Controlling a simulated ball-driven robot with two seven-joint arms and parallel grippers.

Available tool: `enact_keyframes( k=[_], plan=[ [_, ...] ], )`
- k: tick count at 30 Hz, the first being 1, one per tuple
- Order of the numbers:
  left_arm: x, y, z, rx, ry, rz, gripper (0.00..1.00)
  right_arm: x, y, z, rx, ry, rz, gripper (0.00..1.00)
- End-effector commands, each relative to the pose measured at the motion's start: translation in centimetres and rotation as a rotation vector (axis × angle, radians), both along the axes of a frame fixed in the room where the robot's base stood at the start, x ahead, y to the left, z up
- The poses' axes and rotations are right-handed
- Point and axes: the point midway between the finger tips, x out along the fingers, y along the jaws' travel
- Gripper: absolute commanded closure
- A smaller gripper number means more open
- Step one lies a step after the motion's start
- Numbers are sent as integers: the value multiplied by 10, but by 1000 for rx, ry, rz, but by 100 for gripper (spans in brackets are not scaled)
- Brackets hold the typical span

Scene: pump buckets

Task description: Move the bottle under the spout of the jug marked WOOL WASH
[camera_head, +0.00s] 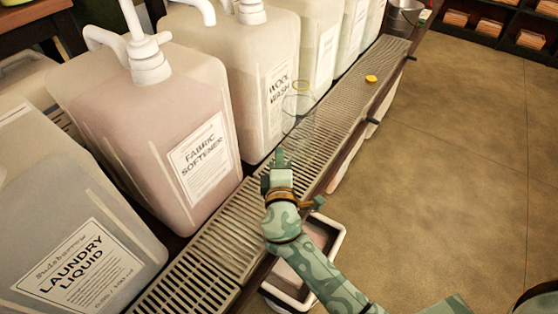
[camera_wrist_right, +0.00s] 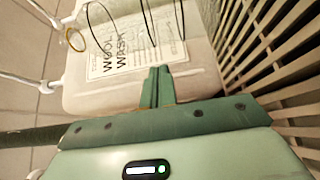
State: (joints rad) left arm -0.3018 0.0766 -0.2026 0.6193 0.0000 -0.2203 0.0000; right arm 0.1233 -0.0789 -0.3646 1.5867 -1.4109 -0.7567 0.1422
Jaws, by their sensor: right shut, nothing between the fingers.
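The bottle (camera_head: 299,117) is clear, with a thin amber ring at its neck. It appears upright on the slatted drip grate, in front of the jug marked WOOL WASH (camera_head: 245,92). My right gripper (camera_head: 280,157) is shut and empty, just on the near side of the bottle. In the right wrist view, the shut fingers (camera_wrist_right: 158,72) point at the bottle's faint outline and the WOOL WASH label. My left gripper is out of view.
The FABRIC SOFTENER jug (camera_head: 150,130) and LAUNDRY LIQUID jug (camera_head: 60,200) stand nearer along the grate (camera_head: 228,238). A small yellow disc (camera_head: 371,79) lies farther along it. A white-rimmed bin (camera_head: 335,235) is below its edge. Open floor (camera_head: 450,150) lies to the right.

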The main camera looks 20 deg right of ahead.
Motion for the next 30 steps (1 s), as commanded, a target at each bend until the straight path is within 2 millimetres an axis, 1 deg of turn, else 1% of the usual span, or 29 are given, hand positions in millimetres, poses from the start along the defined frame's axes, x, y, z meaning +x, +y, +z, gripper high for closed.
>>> enact_keyframes(
  k=[1,6,9,12,16,25,28,30],
  plan=[
    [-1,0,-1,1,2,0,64,10,-3,0,0,-1,0,100],
    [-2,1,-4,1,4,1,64,39,-12,0,0,-1,0,100],
    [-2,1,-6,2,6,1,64,50,-15,-1,1,1,1,100],
    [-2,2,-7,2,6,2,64,58,-17,-1,1,1,1,100],
    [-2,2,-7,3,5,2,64,61,-18,-1,2,2,1,100],
    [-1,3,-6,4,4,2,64,61,-19,-1,2,2,1,100],
    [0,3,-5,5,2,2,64,56,-26,0,0,1,0,100],
    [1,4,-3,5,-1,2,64,50,-35,0,-1,1,0,100]
  ],
)
